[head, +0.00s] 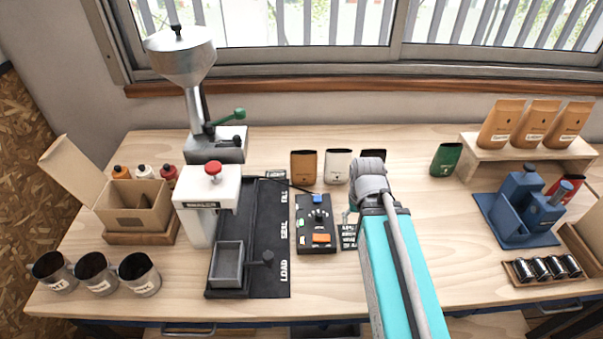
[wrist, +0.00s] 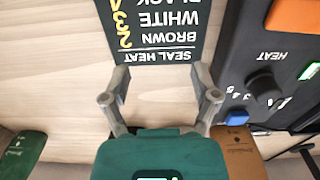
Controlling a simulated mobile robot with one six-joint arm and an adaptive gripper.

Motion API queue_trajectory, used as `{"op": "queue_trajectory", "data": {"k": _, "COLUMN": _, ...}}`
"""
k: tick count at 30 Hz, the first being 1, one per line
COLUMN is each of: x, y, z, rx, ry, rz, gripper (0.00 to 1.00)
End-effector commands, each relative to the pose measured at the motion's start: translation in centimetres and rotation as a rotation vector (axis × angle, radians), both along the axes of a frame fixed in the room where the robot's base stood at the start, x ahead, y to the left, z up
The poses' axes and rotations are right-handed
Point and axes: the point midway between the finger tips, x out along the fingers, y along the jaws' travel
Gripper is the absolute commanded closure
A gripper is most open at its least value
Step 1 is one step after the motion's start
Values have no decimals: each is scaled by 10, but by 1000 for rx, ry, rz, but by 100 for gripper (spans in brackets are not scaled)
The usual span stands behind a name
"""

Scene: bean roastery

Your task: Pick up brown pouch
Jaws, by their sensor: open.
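The brown pouch (head: 304,166) stands upright at the back of the bench, left of the white pouch (head: 338,166). In the wrist view the brown pouch (wrist: 240,152) shows at the lower right, partly covered by my gripper's body. My gripper (wrist: 160,98) is open, with nothing between its fingers. It is over the bench by the dark sign (wrist: 155,25), to the right of and nearer than the brown pouch. In the head view my arm hides most of the gripper and part of the black pouch (head: 374,154).
A control box (head: 316,240) with a cable lies in front of the brown pouch. The sealing press (head: 205,195) and grinder (head: 215,145) stand left. A green pouch (head: 446,159) stands right. Three tan pouches sit on a riser (head: 525,158). Bench between arm and blue holder (head: 515,222) is clear.

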Motion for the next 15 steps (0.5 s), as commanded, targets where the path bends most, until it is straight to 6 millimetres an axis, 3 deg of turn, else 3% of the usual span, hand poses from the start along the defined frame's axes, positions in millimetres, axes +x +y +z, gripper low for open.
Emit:
{"op": "queue_trajectory", "data": {"k": 7, "x": 25, "y": 2, "z": 25, "rx": 0, "ry": 0, "rz": 152, "gripper": 8}}
{"op": "queue_trajectory", "data": {"k": 15, "x": 78, "y": 32, "z": 75, "rx": 1, "ry": 0, "rz": 517, "gripper": 8}}
